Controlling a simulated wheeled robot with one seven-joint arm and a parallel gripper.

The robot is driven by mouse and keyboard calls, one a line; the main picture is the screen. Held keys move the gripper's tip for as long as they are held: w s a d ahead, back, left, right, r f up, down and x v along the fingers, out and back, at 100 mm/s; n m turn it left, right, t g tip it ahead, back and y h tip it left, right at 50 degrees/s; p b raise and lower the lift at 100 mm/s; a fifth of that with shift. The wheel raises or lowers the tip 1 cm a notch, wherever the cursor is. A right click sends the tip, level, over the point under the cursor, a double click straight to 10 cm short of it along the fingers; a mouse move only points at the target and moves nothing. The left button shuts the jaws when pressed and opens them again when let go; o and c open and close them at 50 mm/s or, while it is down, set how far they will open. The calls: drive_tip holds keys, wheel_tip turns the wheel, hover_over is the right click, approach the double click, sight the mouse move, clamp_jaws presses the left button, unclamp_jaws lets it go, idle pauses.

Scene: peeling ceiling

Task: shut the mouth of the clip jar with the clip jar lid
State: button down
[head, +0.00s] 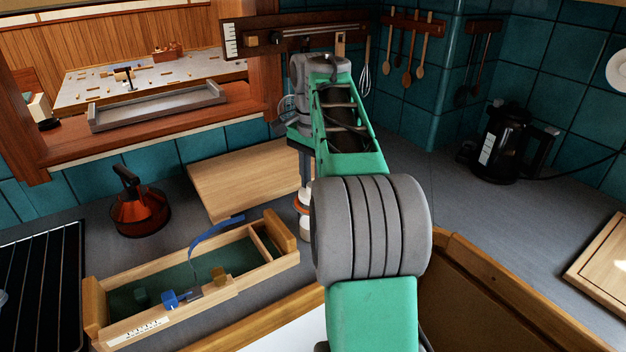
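My arm runs up the middle of the head view and hides much of what lies behind it. My gripper (305,172) points down at the arm's far end, and its fingers are small and partly covered. Just below it, a pale jar-like thing with an orange band (304,208) stands on the counter, its right side hidden by my arm. It looks like the clip jar. I cannot make out the lid as a separate thing, nor whether the gripper touches the jar or holds anything.
A wooden tray (120,326) with blue pieces and a blue strap stands front left. A wooden board (235,185) and an orange-brown kettle (140,206) are behind it. A black electric kettle (507,143) stands right. Grey counter (455,200) is clear right of my arm.

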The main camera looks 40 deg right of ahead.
drive_tip(key=shift+f+b, duration=0.45)
drive_tip(key=shift+f, duration=0.05)
drive_tip(key=shift+f, duration=0.3)
drive_tip(key=c, duration=1)
unclamp_jaws()
drive_tip(key=shift+r, duration=0.1)
drive_tip(key=shift+c, duration=0.2)
wheel_tip(320, 180, up, 12)
drive_tip(key=p, duration=1)
